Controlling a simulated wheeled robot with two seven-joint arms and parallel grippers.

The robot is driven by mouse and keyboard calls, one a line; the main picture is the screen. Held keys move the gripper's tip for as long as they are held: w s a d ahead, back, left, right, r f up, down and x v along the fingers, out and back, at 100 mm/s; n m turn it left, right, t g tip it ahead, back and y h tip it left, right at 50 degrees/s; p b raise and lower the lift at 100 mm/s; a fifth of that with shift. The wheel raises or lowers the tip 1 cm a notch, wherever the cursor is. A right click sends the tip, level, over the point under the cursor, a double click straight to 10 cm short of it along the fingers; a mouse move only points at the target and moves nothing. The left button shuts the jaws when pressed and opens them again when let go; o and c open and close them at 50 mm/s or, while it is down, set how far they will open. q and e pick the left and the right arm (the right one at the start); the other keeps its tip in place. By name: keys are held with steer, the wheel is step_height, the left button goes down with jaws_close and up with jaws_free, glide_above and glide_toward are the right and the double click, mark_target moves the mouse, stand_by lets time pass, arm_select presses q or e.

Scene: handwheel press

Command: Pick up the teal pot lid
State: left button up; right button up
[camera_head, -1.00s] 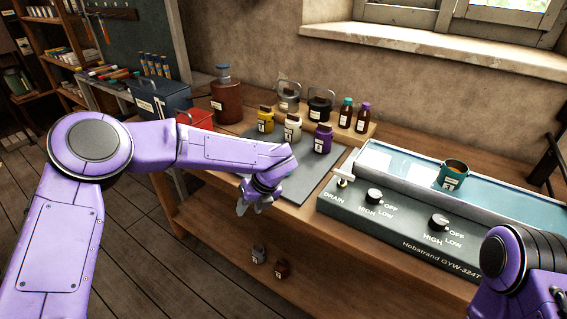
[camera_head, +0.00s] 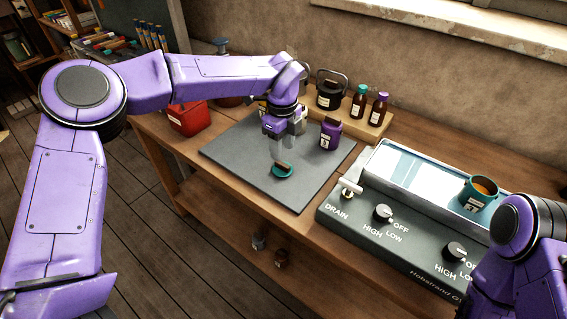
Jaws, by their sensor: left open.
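The teal pot lid (camera_head: 283,172) lies on the dark grey mat (camera_head: 236,157) on the workbench. It is a small round lid with a brown handle on top. My left gripper (camera_head: 283,150) is open and points down just above the lid, with its fingers near the handle. I cannot tell whether the fingers touch it. A teal pot (camera_head: 477,193) with orange contents stands without a lid in the water bath at the right. My right arm shows at the lower right, but its gripper is out of view.
A purple jar (camera_head: 330,135) stands close to the right of my left gripper. Dark bottles (camera_head: 378,109) and a black pot (camera_head: 330,92) stand on a wooden riser behind. A red box (camera_head: 188,118) is at the left. The mat's front part is clear.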

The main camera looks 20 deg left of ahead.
mark_target(282, 163)
arm_select(q)
steer(key=shift+f, duration=0.45)
steer(key=f+p, duration=0.1)
steer(key=f, duration=0.1)
steer(key=w+f+p, duration=0.1)
steer(key=f, duration=0.2)
steer(key=shift+a+f, duration=0.15)
steer(key=shift+f, duration=0.15)
jaws_close()
